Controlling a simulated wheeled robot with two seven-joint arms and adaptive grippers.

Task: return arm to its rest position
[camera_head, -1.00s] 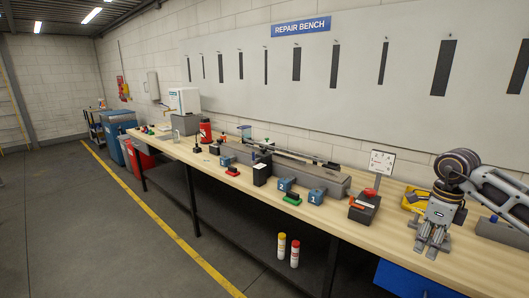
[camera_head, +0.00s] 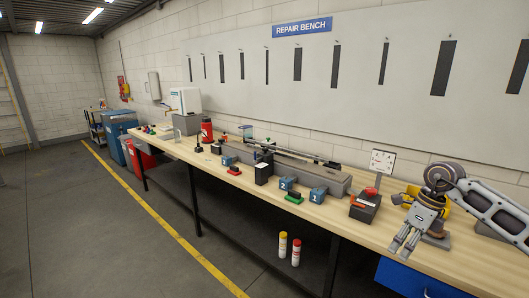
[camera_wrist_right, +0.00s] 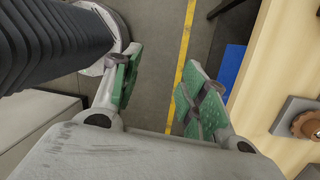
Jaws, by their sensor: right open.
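My right gripper (camera_head: 405,243) is over the front right part of the wooden bench (camera_head: 228,196) in the head view, its fingers pointing down and left. The gripper is open and holds nothing. In the right wrist view its two green-padded fingers (camera_wrist_right: 160,95) stand apart, with bare floor and a yellow line visible between them. The bench edge (camera_wrist_right: 262,70) lies to the right of the fingers in that view. My left gripper is not in view.
A box with a red button (camera_head: 365,205) stands left of the right gripper. Numbered blue blocks (camera_head: 318,195), a green-based part (camera_head: 294,198) and a long grey rail (camera_head: 310,174) are farther left. A yellow object (camera_head: 412,192) sits behind the gripper. The floor in front is clear.

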